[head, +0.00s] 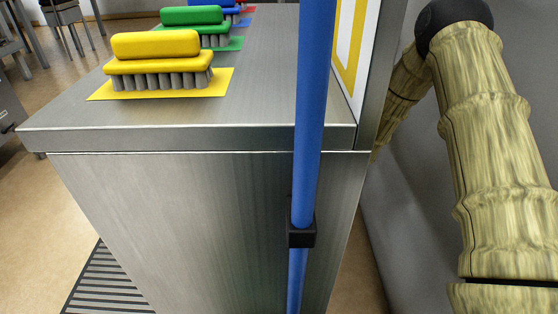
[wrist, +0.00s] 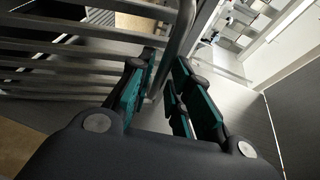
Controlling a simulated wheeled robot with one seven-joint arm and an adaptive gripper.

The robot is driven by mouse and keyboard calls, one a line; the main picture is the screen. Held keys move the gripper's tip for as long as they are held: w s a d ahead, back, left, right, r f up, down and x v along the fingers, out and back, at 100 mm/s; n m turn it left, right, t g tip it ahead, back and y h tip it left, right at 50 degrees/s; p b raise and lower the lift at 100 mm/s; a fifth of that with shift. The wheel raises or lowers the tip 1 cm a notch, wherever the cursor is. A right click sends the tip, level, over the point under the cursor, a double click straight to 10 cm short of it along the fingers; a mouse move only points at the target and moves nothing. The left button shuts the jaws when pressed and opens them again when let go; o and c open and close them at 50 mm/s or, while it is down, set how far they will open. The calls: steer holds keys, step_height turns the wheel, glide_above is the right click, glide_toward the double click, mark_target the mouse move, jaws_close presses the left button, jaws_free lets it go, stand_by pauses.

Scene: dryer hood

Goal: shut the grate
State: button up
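The grate (wrist: 75,62), a row of grey metal bars joined to a thicker upright edge bar, fills the left and upper middle of the wrist view. My gripper (wrist: 168,75) has its teal-padded fingers apart. The lower part of the edge bar (wrist: 180,35) shows between the fingers, nearer the left one; I cannot tell whether it touches. A gap shows on the right finger's side. The grate and my gripper are not visible in the head view, where only my arm shows at the right.
In the head view, a steel counter (head: 200,140) holds a yellow brush (head: 160,62), a green brush (head: 195,25) and others behind. A blue pole (head: 313,110) stands before it. A striped panel (head: 100,285) lies on the floor. A grey surface (wrist: 235,110) lies right of my fingers.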

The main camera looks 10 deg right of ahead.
steer(key=shift+w+a+f, duration=0.1)
steer(key=shift+w+a, duration=0.3)
steer(key=shift+a, duration=0.2)
jaws_close()
steer(key=shift+a, duration=0.2)
steer(key=shift+a+p, duration=0.15)
steer(key=shift+p, duration=0.15)
